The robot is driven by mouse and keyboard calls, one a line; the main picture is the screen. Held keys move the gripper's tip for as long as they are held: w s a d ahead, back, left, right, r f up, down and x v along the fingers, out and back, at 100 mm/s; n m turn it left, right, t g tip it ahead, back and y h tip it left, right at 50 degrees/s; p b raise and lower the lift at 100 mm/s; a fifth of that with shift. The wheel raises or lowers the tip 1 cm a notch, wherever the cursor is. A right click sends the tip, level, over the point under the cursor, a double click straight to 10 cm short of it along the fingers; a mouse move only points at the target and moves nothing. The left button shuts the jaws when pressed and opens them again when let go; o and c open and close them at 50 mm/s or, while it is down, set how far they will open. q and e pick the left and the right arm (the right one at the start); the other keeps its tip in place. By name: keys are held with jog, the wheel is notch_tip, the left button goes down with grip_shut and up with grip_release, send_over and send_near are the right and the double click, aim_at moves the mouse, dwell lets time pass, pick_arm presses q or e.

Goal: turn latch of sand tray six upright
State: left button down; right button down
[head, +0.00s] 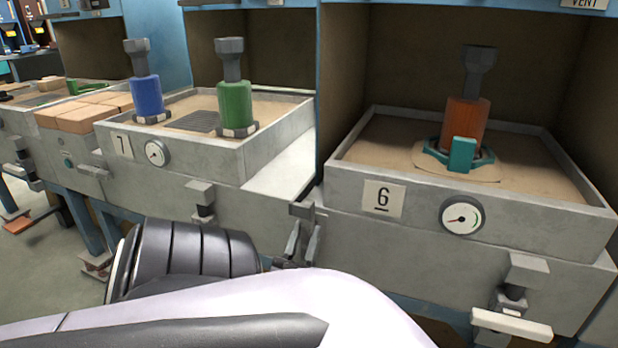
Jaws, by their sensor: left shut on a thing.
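Sand tray six (345,190) is a grey box on the right with a "6" plate (383,199) and a round gauge (462,217) on its front. My left gripper (302,245) is at the tray's front left corner, just below a small grey block (303,210). Its fingers are shut on a small part there, which looks to be the latch. The fingers and my arm hide most of that part, so I cannot tell its angle. My right gripper is not in view.
An orange cylinder (466,122) with a teal clamp (462,154) stands in tray six. Tray seven (220,159), left, holds a blue cylinder (147,96) and a green cylinder (235,103). A pale bar (512,325) juts out at lower right.

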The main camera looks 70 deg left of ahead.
pick_arm(q)
jog(key=shift+n+g+y, duration=0.3)
jog(key=shift+n+g, duration=0.1)
jog(key=shift+n, duration=0.1)
jog(key=c, duration=0.9)
grip_release()
